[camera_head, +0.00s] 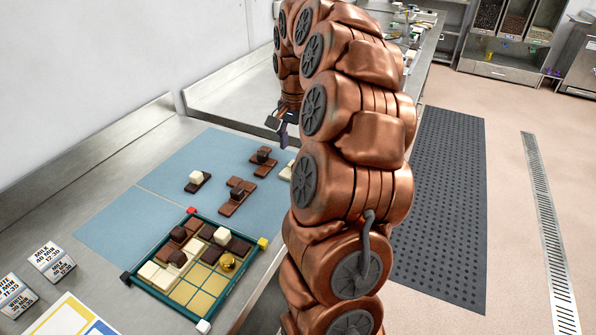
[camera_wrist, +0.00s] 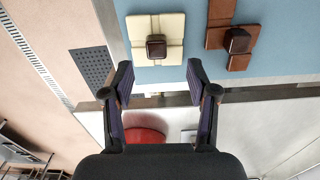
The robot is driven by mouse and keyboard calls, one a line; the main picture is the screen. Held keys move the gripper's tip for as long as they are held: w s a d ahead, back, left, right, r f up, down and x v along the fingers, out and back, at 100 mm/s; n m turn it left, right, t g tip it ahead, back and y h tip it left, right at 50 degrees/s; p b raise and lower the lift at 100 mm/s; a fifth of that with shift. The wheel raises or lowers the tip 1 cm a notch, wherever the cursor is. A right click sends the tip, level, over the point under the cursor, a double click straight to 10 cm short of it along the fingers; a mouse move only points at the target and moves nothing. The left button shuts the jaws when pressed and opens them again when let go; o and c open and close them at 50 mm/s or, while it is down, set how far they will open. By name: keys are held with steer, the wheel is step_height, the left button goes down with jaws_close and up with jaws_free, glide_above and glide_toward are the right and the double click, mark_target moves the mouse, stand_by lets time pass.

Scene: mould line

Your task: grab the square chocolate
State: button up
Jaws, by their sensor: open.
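Several chocolate pieces lie on the blue mat (camera_head: 160,185). In the wrist view a cream square plate (camera_wrist: 138,27) with a dark cube (camera_wrist: 156,45) on it lies ahead of the fingertips. To its right is a brown, stepped-outline plate (camera_wrist: 219,12) with another dark cube (camera_wrist: 237,41). In the head view part of a cream piece (camera_head: 286,172) shows beside my arm, which hides the rest. My gripper (camera_wrist: 161,78) is open and empty, apart from the pieces. In the head view my gripper (camera_head: 279,123) is above the far end of the mat.
A green-rimmed tray (camera_head: 148,290) holds dark, brown and cream blocks and has empty gold cells. More pieces on the mat include a dark plate with a cream cube (camera_head: 195,176) and a brown plate (camera_head: 229,208). Label cards (camera_head: 51,261) stand at left. A wall bounds the bench.

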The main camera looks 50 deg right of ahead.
steer(key=shift+s+d+f+p, duration=0.15)
steer(key=shift+f+p, duration=0.3)
steer(key=shift+f, duration=0.85)
steer(key=shift+s+a+f+p, duration=0.1)
steer(key=shift+f+p, duration=0.35)
steer(key=shift+f, duration=0.8)
steer(key=shift+d+f, duration=0.1)
steer(key=shift+f, duration=0.45)
jaws_close()
